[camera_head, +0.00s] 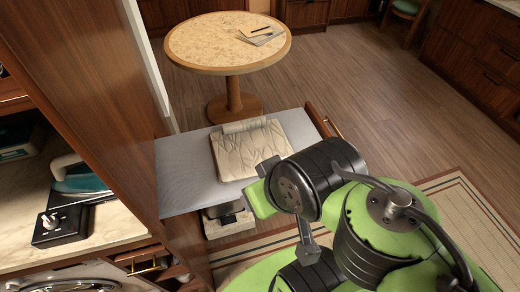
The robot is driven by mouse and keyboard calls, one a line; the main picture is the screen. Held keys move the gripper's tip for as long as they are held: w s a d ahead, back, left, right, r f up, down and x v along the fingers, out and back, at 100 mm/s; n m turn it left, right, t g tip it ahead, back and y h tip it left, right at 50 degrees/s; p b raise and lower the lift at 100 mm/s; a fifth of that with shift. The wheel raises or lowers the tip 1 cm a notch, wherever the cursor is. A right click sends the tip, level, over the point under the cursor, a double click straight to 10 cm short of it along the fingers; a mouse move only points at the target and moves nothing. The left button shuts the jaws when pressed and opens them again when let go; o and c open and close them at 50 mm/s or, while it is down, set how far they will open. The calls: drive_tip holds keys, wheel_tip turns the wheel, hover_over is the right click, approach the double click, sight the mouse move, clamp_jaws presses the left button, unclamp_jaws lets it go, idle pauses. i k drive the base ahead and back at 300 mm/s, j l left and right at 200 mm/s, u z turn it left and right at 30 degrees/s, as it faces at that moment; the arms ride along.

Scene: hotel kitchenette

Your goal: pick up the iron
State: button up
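The iron (82,178), teal with a pale grey handle, rests on a light stone counter inside the wooden cabinet at the left. It sits just behind a black box with a white knob-like part (60,222). Its far end is partly hidden by the cabinet's shadow and side. My green and black arm fills the lower right, well away from the iron. I cannot make out my gripper's fingers, and nothing of mine touches the iron.
A grey board (180,180) with a folded patterned cloth (248,150) lies between the cabinet and my arm. The cabinet's wooden side panel (115,85) borders the iron's space. A round table (200,45) with papers stands behind. Wooden floor is clear at the upper right.

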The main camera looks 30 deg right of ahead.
sight(80, 180)
drive_tip(key=j+u, duration=0.2)
drive_tip(key=j, duration=0.25)
drive_tip(key=i+j+u, duration=0.15)
drive_tip(key=j, duration=0.25)
drive_tip(key=i+j+u, duration=0.2)
drive_tip(key=j, duration=0.25)
drive_tip(key=j+u, duration=0.2)
drive_tip(key=j, duration=0.25)
drive_tip(key=i+j+u, duration=0.15)
drive_tip(key=j, duration=0.2)
